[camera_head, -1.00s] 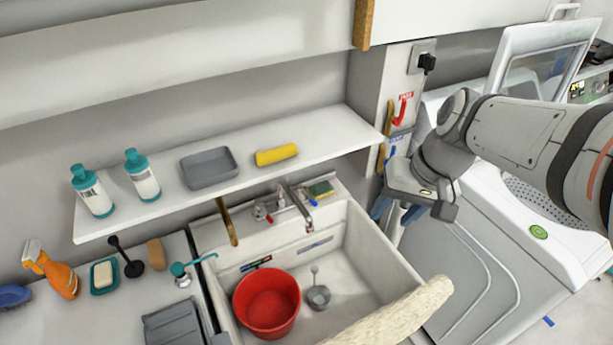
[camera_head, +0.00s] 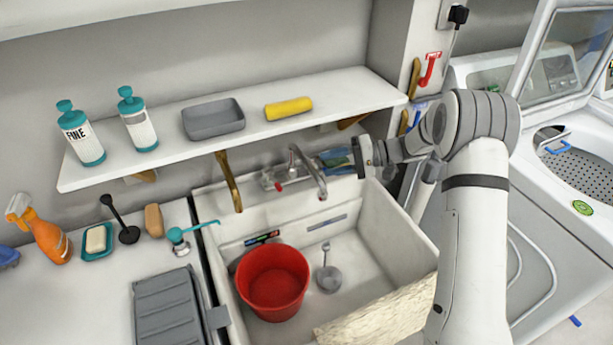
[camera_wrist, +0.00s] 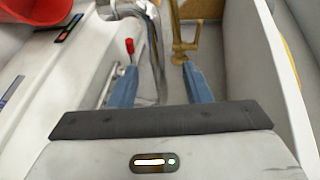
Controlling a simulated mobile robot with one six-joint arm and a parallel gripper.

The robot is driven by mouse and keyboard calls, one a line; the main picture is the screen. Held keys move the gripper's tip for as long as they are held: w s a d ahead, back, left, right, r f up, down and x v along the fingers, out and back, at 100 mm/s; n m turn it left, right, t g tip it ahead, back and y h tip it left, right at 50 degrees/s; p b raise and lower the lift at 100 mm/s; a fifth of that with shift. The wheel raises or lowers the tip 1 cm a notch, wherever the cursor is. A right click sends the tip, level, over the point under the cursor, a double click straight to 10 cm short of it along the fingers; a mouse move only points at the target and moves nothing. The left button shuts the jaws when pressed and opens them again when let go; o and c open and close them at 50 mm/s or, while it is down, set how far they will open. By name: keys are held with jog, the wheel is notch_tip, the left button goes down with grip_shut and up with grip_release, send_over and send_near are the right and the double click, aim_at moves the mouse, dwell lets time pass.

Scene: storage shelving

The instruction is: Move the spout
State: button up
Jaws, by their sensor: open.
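The chrome spout (camera_head: 308,172) rises from the tap at the back of the sink and reaches forward over the basin. My gripper (camera_head: 326,160) is at the back of the sink, just right of the spout, below the shelf. In the wrist view, my gripper (camera_wrist: 160,68) has its two blue fingers apart. The chrome spout (camera_wrist: 152,45) shows between them, nearer the left finger, and I cannot tell whether they touch. A red tap handle (camera_wrist: 130,46) is left of the spout. Nothing is gripped.
The white shelf (camera_head: 165,142) hangs above, holding bottles, a grey tray (camera_head: 213,118) and a yellow roll (camera_head: 288,108). A brass bracket (camera_wrist: 184,45) stands close to the right finger. A red bucket (camera_head: 273,282) sits in the sink (camera_head: 375,245). The washer is at right.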

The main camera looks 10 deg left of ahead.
jog(key=p+x, duration=0.1)
jog(key=x, duration=0.7)
jog(key=shift+w+f+y, duration=0.3)
jog(key=shift+w, duration=0.05)
jog(key=shift+a, duration=0.1)
grip_shut()
